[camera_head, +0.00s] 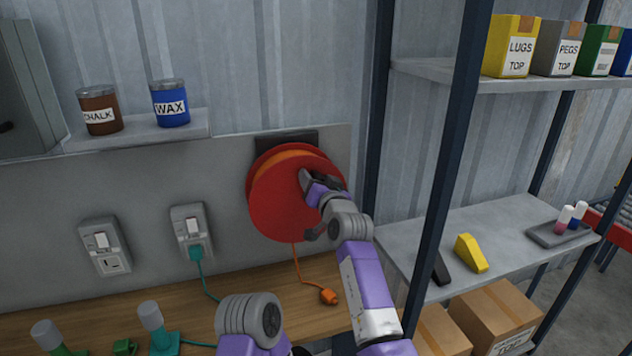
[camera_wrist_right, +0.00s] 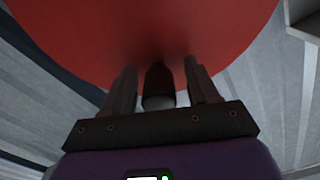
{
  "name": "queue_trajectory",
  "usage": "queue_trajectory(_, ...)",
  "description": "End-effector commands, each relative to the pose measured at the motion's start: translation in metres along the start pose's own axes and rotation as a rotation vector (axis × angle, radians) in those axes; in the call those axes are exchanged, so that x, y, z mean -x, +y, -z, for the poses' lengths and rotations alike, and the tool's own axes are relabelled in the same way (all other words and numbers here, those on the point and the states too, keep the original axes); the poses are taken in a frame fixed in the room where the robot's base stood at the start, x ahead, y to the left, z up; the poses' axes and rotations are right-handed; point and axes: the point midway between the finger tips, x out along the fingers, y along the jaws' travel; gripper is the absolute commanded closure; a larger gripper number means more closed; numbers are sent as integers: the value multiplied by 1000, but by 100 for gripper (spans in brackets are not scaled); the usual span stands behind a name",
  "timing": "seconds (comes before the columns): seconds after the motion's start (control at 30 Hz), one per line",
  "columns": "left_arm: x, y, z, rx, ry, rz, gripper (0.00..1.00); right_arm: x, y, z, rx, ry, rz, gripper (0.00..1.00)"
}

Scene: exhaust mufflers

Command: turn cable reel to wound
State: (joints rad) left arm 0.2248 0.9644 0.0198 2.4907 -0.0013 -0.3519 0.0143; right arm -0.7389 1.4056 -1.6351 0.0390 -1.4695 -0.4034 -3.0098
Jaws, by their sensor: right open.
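The cable reel (camera_head: 278,205) is a red disc with an orange cable, mounted on the grey wall panel. Its orange plug (camera_head: 328,296) hangs below on a length of cable, by the wooden bench. My right gripper (camera_head: 306,178) is at the right part of the reel's face. In the right wrist view the red disc (camera_wrist_right: 130,35) fills the top. There a dark knob with a light base (camera_wrist_right: 159,85) sits between the two open fingers of my right gripper (camera_wrist_right: 160,88). I cannot tell whether the fingers touch it. My left gripper is not in view.
A dark shelf post (camera_head: 452,150) and metal shelf (camera_head: 490,235) stand close to the right of my right arm. Chalk (camera_head: 100,110) and wax (camera_head: 170,103) tins sit on a small ledge. Two wall sockets (camera_head: 191,230) are left of the reel. Cardboard boxes (camera_head: 495,315) are low right.

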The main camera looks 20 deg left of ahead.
Motion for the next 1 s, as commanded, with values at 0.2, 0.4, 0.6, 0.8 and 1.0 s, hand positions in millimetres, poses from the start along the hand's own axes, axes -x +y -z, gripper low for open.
queue_trajectory(0.2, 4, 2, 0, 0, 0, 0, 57, 0, -1, 5, 0, 3, -1, 41)
queue_trajectory(0.4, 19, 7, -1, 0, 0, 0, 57, 0, -8, 20, 0, 3, -1, 41)
queue_trajectory(0.6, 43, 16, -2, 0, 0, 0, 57, 0, -19, 43, 0, 2, -1, 41)
queue_trajectory(0.8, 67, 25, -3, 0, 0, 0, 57, 0, -30, 66, 0, 1, 0, 41)
queue_trajectory(1.0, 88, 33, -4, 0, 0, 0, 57, 0, -40, 85, -1, 0, 0, 41)
